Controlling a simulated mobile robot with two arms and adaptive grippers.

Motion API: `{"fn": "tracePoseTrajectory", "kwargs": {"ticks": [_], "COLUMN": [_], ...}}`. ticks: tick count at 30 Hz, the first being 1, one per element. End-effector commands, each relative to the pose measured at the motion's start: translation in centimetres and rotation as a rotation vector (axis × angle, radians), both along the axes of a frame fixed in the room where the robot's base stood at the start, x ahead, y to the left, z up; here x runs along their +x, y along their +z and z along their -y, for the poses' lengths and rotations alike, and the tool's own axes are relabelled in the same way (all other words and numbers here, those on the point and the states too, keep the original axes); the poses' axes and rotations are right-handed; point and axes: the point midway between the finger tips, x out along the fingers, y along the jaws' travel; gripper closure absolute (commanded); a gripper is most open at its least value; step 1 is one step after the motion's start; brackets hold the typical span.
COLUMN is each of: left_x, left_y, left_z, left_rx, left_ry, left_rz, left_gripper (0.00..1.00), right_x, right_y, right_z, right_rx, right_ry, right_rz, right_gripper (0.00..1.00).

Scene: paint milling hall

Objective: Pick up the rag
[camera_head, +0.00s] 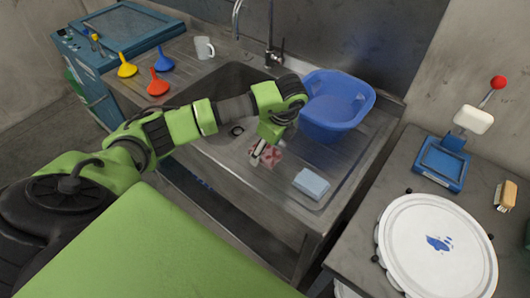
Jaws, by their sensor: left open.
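The rag (271,154) is a crumpled pink-and-white patterned cloth on the metal sink counter, in front of the blue basin. My left gripper (258,153) reaches in from the left and points down at the rag's left side. It is open, and its fingers overlap part of the rag in this view. I cannot tell whether the fingers touch the cloth. My right gripper is not in view.
A blue basin (334,104) stands behind the rag, and a light blue sponge (311,184) lies to its right. The sink bowl (222,84), funnels (158,87) and a white mug (204,48) are at left. A round white lid (437,245) is on the right table.

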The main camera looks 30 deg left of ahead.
Motion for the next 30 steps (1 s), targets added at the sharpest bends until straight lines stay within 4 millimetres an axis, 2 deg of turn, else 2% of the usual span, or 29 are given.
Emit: {"fn": "tracePoseTrajectory", "kwargs": {"ticks": [19, 20, 21, 24, 30], "left_x": [0.01, 0.01, 0.01, 0.01, 0.00], "left_y": [-0.43, -0.43, -0.43, -0.42, -0.42], "left_z": [0.01, 0.01, 0.01, 0.00, 0.00], "left_rx": [0.000, 0.000, 0.000, 0.000, 0.000], "left_ry": [0.000, 0.000, 0.000, 0.000, 0.000], "left_rz": [0.000, 0.000, 0.000, 0.000, 0.000], "left_gripper": [0.36, 0.41, 0.52, 0.74, 0.74], "right_x": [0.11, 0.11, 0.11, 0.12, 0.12], "right_y": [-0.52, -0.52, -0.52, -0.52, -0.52], "right_z": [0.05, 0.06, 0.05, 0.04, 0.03], "right_rx": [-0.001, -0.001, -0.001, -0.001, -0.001], "right_ry": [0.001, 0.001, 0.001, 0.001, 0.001], "right_rz": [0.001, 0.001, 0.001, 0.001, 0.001], "right_gripper": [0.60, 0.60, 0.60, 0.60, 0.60]}}
